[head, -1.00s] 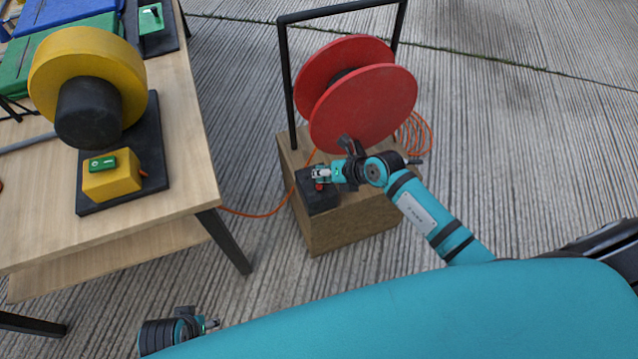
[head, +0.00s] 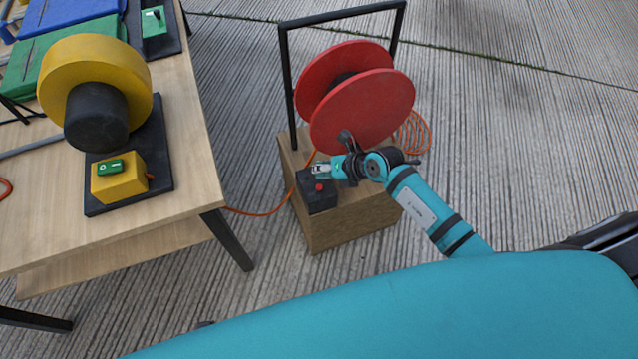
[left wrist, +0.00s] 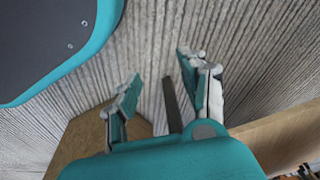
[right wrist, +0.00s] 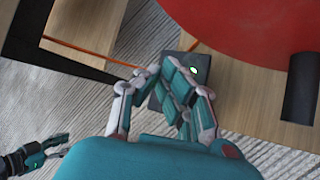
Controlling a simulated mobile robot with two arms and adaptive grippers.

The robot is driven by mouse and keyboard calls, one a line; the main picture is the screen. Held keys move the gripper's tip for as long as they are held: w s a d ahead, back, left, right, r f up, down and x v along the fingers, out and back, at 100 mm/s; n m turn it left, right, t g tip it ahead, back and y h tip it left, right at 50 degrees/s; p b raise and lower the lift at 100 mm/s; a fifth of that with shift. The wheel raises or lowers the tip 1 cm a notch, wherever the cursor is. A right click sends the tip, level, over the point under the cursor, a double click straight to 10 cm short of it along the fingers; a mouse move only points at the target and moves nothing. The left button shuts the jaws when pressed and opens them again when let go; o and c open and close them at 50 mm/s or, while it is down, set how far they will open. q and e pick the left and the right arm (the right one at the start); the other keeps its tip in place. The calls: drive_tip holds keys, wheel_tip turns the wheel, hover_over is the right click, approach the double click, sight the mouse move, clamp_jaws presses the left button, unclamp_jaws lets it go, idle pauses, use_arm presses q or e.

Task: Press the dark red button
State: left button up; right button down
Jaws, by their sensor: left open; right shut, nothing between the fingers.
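The dark red button (head: 319,187) sits on a black box (head: 316,203) on the wooden base of the red reel. My right gripper (head: 320,169) is shut and empty, just behind the button in the head view, with the button uncovered. The right wrist view shows its closed fingers (right wrist: 172,72) in front of the black box (right wrist: 187,62), which has a small lit green spot; the button is hidden there. My left gripper (left wrist: 163,66) is open and empty in its wrist view, and also shows at the left of the right wrist view (right wrist: 48,153).
The red reel (head: 362,112) with its black frame stands right behind the box. A table (head: 185,165) at left carries a yellow blower (head: 125,72) and a yellow switch box with a green switch (head: 110,167).

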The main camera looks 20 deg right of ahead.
use_arm(q)
drive_tip(key=s+f+p, duration=0.1)
drive_tip(key=s+f, duration=0.3)
drive_tip(key=shift+a+f+p, duration=0.25)
drive_tip(key=shift+f+p, duration=0.05)
use_arm(e)
drive_tip(key=shift+r, duration=0.85)
